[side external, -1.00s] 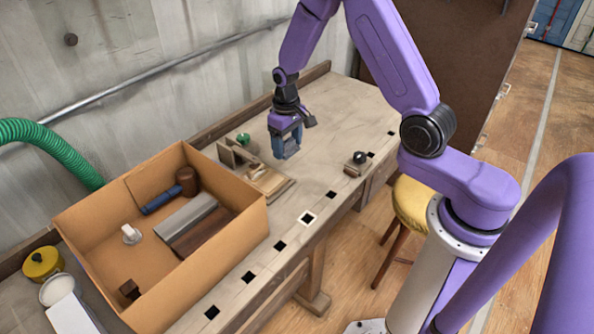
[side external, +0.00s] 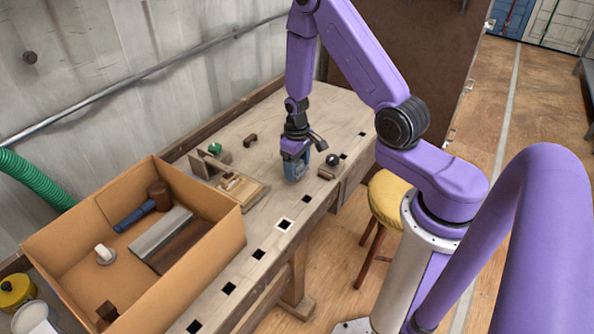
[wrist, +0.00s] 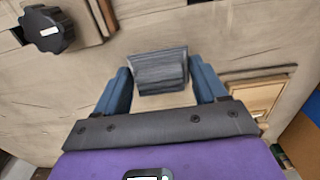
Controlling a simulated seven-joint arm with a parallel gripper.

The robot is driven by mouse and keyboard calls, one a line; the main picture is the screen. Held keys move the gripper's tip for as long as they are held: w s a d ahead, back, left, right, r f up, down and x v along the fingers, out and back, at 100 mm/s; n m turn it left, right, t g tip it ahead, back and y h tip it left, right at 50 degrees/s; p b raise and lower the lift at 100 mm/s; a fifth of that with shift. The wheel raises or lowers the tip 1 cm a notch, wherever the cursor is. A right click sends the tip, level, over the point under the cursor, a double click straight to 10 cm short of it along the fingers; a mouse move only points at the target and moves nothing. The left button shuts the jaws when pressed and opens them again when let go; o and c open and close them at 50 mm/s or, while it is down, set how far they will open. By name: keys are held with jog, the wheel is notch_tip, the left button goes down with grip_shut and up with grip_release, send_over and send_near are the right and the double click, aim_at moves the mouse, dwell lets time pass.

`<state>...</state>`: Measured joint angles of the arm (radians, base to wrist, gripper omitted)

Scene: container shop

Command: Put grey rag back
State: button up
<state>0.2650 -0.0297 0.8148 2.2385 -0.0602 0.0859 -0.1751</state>
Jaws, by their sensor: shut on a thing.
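A grey rag (wrist: 158,72), folded into a block-like shape, sits between the two blue fingers of my gripper (wrist: 160,88) in the wrist view. In the side view my gripper (side external: 296,176) points down over the workbench, just left of a block with a black knob. The fingers are shut on the rag. In the side view the fingers mostly hide it, and I cannot tell whether it touches the bench top.
The black knob (side external: 331,159) is close on the right. A wooden board with fittings (side external: 250,195) lies to the left. A cardboard box (side external: 232,228) holds a mallet (side external: 158,194) and other tools. A small brown block (side external: 250,140) lies behind. The workbench (side external: 330,112) is clear towards the back.

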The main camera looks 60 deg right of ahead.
jog(key=shift+f, duration=1.15)
jog(key=shift+f, duration=0.1)
jog(key=o, duration=1.1)
